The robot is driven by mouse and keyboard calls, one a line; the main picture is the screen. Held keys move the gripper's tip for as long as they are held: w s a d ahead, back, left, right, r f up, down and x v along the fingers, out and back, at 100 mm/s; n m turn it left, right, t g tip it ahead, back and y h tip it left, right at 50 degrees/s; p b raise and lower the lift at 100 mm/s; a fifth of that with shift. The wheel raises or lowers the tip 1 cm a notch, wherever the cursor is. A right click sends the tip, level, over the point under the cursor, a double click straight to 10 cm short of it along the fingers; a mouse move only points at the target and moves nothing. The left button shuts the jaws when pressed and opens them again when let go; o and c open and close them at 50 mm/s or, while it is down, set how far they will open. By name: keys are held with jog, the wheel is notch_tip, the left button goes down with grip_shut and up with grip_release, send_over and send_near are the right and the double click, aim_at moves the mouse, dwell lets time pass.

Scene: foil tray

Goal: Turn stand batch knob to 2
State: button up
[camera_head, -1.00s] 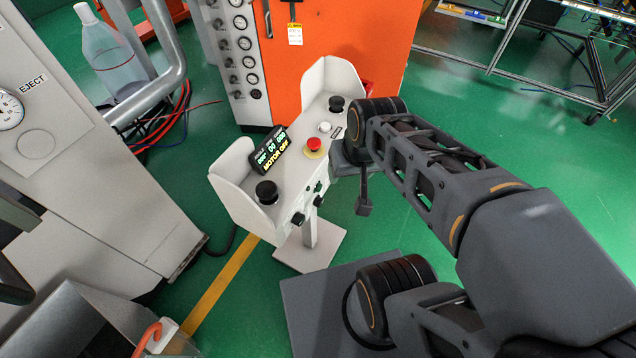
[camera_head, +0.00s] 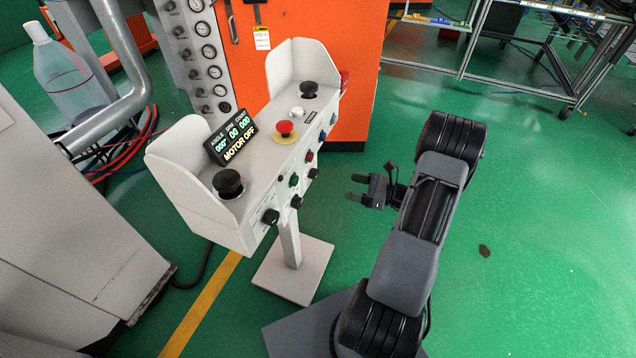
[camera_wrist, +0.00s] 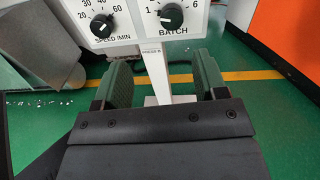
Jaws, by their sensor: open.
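The control stand (camera_head: 262,150) is a white panel on a post. In the wrist view the black batch knob (camera_wrist: 172,16) sits at the top, its white mark pointing left, about at 1. The black speed knob (camera_wrist: 102,25) is left of it. Several black knobs (camera_head: 270,216) show on the stand's front face in the head view, too small to tell which is batch. My gripper (camera_head: 357,188) is open and empty, right of the stand and apart from it. In the wrist view my gripper (camera_wrist: 163,78) has its two fingers apart, below the batch knob.
The stand carries a display (camera_head: 230,138) reading MOTOR OFF, a red mushroom button (camera_head: 284,128) and black buttons beside white side guards (camera_head: 185,150). An orange cabinet (camera_head: 345,70) stands behind. Green floor (camera_head: 530,190) is clear to the right.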

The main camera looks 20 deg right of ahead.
aim_at(317, 175)
jog(key=shift+m+t, duration=0.5)
jog(key=x, duration=0.4)
jog(key=f+b+x, duration=0.1)
jog(key=x, duration=0.7)
jog(key=shift+w+d+f, duration=0.15)
jog(key=shift+w+f, duration=0.2)
jog(key=shift+w, duration=0.35)
jog(key=c, duration=0.9)
